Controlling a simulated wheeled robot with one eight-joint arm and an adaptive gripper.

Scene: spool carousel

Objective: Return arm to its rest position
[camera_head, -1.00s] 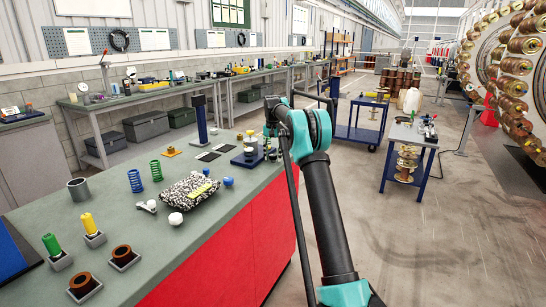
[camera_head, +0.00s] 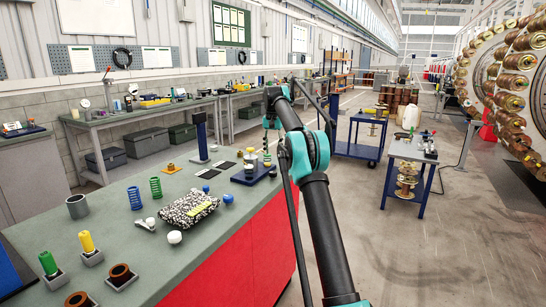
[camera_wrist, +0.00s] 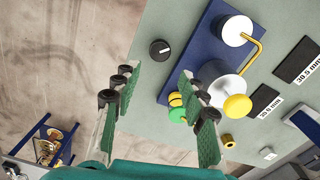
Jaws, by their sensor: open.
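My gripper (camera_wrist: 156,73) is open and empty, with its two green-padded fingers spread apart in the wrist view. In that view a blue base plate (camera_wrist: 178,82) lies on the grey-green bench beyond the fingers. On it stand a white-topped post (camera_wrist: 234,29), a yellow bent rod (camera_wrist: 256,52) and a yellow knob (camera_wrist: 236,107) over a white cone. A green and yellow piece (camera_wrist: 177,108) shows between the fingers and appears apart from them. In the head view my arm reaches forward over the bench's right edge, and its end hangs near the blue base plate (camera_head: 246,180); the fingers are hard to make out.
The bench (camera_head: 135,230) holds a speckled pack (camera_head: 180,214), blue and green springs (camera_head: 135,198), a grey cup (camera_head: 77,207) and several small parts. Blue carts (camera_head: 360,150) stand right of it. The floor (camera_head: 430,240) is open at the right, with a spool carousel (camera_head: 480,80) beyond.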

